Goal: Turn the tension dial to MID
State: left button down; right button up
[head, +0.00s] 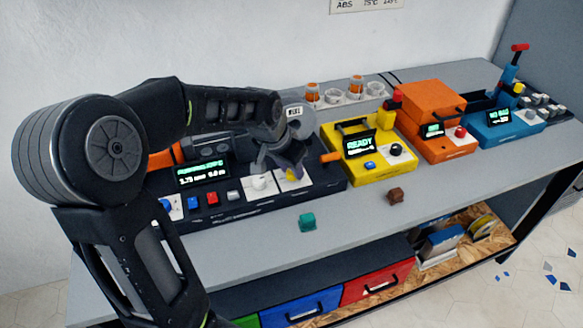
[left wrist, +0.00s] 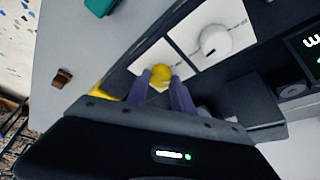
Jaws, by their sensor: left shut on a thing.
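A dark machine (head: 320,183) stands at the left of the bench with a lit screen (head: 203,173). Its front panel has a white dial (head: 260,182) and a yellow dial (head: 293,176), each on a white plate. My left gripper (head: 286,170) is at the yellow dial. In the left wrist view the two fingers are shut on the yellow dial (left wrist: 161,76), one on each side. The white dial (left wrist: 214,41) is beside it, free of the fingers. The plate markings are too small to read, so I cannot tell the dial's setting. My right gripper is not in view.
A yellow machine (head: 382,167), an orange machine (head: 448,147) and a blue machine (head: 508,133) stand to the right. A teal block (head: 307,222) and a brown block (head: 395,195) lie on the bench front. Coloured drawers (head: 300,308) are below.

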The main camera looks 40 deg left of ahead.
pick_arm(q)
jog(key=m+h+b, duration=0.1)
jog(key=m+b, duration=0.1)
jog(key=m+h+b, duration=0.1)
jog(key=m+b, duration=0.1)
jog(key=m, duration=0.1)
jog(key=shift+a+f+m+g, duration=0.2)
jog(key=shift+m+g, duration=0.1)
jog(key=shift+w+r+m+g+h+b, duration=0.15)
jog(key=shift+m+h+b, duration=0.25)
jog(key=shift+m, duration=0.45)
jog(key=shift+s+m+g+h+b, duration=0.1)
jog(key=shift+m+g+h+b, duration=0.25)
jog(key=shift+m, duration=0.5)
jog(key=c, duration=1.1)
grip_release()
jog(key=shift+r, duration=0.15)
jog(key=v, duration=0.7)
jog(key=shift+a+r, duration=0.1)
jog(key=shift+r, duration=0.2)
